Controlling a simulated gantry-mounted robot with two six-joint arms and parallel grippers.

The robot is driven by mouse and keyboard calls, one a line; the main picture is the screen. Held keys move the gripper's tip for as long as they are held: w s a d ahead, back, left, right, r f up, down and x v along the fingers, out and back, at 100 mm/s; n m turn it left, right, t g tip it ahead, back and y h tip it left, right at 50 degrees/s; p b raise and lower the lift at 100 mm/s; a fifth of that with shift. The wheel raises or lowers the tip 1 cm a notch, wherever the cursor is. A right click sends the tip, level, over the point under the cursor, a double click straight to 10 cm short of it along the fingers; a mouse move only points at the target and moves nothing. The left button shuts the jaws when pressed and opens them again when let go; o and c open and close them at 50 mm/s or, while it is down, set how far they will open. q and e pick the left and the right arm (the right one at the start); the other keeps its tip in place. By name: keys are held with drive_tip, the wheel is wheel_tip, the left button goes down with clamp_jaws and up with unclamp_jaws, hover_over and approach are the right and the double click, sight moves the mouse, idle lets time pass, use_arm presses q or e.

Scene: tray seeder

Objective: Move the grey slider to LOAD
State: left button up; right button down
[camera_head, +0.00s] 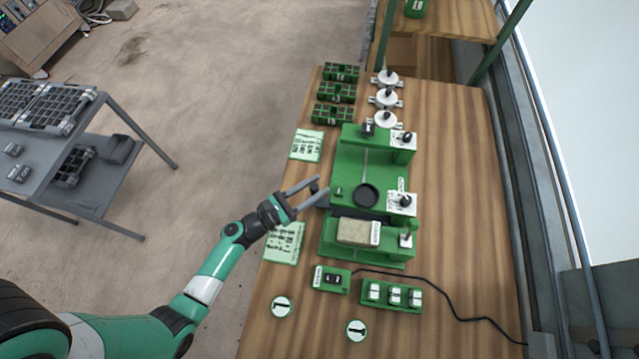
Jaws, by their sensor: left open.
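The green seeder machine (345,152) stands on the wooden table in the middle of the view. My left gripper (322,187) is at the machine's left edge with its two fingers spread. A small dark knob (314,187) shows between the fingers; it looks like the handle of the grey slider, but I cannot be sure. I see no gap or contact clearly between fingers and knob. The slider's body is mostly hidden or too small to make out, and a LOAD label is not readable. My right gripper is not in view.
A round black cup (367,195) sits on the machine, with a beige block (353,231) nearer. Instruction cards (307,146) lie along the table's left edge. A switch box (331,279) and a three-button box (391,295) stand in front.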

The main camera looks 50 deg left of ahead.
use_arm(q)
drive_tip(key=shift+c, duration=0.3)
clamp_jaws()
idle(1.1)
